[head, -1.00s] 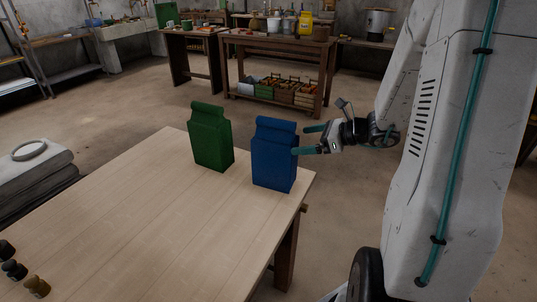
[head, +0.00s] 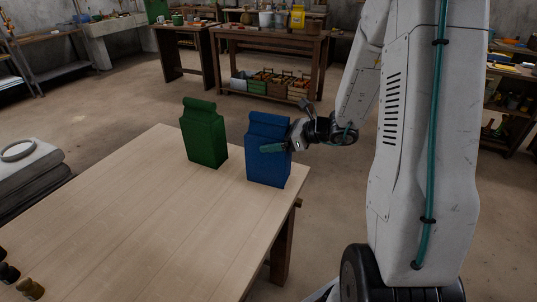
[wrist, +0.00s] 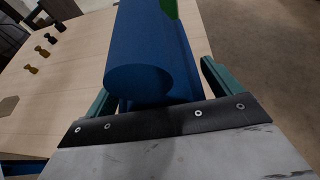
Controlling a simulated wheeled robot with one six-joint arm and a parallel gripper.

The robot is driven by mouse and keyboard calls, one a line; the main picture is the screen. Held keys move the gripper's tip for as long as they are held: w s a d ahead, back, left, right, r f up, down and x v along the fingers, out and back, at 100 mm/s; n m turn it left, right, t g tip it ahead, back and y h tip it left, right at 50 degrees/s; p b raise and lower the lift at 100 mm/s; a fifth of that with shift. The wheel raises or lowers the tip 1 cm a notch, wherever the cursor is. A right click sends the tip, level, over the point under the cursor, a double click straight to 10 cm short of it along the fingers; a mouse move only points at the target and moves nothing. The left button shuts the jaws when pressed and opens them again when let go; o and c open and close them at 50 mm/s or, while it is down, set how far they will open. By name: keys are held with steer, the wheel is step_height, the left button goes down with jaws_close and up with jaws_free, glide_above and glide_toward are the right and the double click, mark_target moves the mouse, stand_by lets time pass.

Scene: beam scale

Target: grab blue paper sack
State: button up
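The blue paper sack (head: 268,165) stands upright on the table near its right corner, its rolled top facing up. In the wrist view the sack (wrist: 150,60) fills the middle between my two teal fingers. My gripper (head: 268,147) reaches in from the right at the sack's upper part. In the wrist view my gripper (wrist: 160,85) is open around the sack, with a gap showing beside the right finger.
A green sack (head: 205,137) stands upright to the left of the blue one, a small space apart. Several small dark and brass weights (head: 30,289) are at the lower left of the wooden table (head: 150,215). The middle of the table is clear.

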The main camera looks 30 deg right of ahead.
steer(key=c, duration=1.5)
steer(key=shift+r, duration=0.15)
steer(key=shift+c, duration=0.4)
steer(key=shift+r, duration=0.1)
